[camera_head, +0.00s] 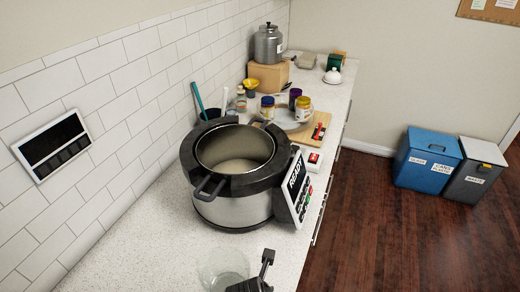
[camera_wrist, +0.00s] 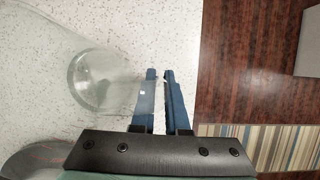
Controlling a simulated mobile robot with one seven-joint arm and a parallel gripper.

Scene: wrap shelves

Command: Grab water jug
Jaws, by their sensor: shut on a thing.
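The water jug is a clear glass vessel (camera_head: 222,268) on the white speckled counter, at the bottom of the head view. In the wrist view the jug (camera_wrist: 95,78) lies to the left of the fingers, with its round rim or base showing. My gripper (camera_wrist: 160,76) has two blue fingers close together, shut on the jug's clear handle side. The exact contact is hard to see through the glass. In the head view my gripper (camera_head: 265,265) is a dark shape just right of the jug. Whether the jug touches the counter cannot be told.
A large steel cooker (camera_head: 232,205) with a black rim and control panel stands just beyond the jug. Farther along are jars, a cutting board (camera_head: 311,133) and a metal pot (camera_head: 268,44) on a box. The tiled wall is left; open wooden floor (camera_head: 400,240) is right.

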